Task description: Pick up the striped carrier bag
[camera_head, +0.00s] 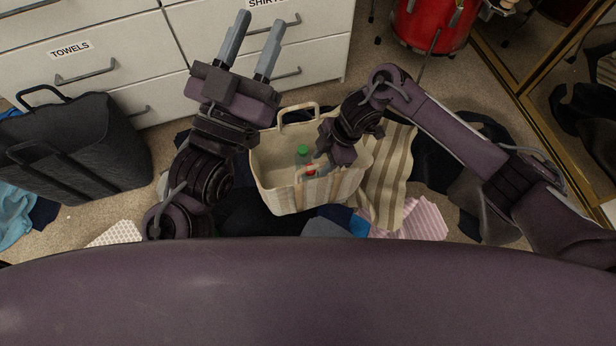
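The striped carrier bag (276,187), cream with tan stripes, stands upright and open-topped on the floor in the middle of the head view. One handle (298,108) rises at its far rim, another at its near side. A bottle with a green cap (303,151) and something red show inside. My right gripper (318,166) points down over the bag's right part, close to the near handle; its fingertips are small and partly hidden, so its grip is unclear. My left gripper (259,23) is open and empty, left of and beyond the bag, its fingers pointing toward the drawers.
White drawers (110,35) stand behind the bag. A dark bag (85,150) stands at left. A beige striped cloth (390,175), a pink striped cloth (420,220) and dark clothes lie around the bag. A red drum-like container (432,25) and gold-framed mirror (515,75) are at right.

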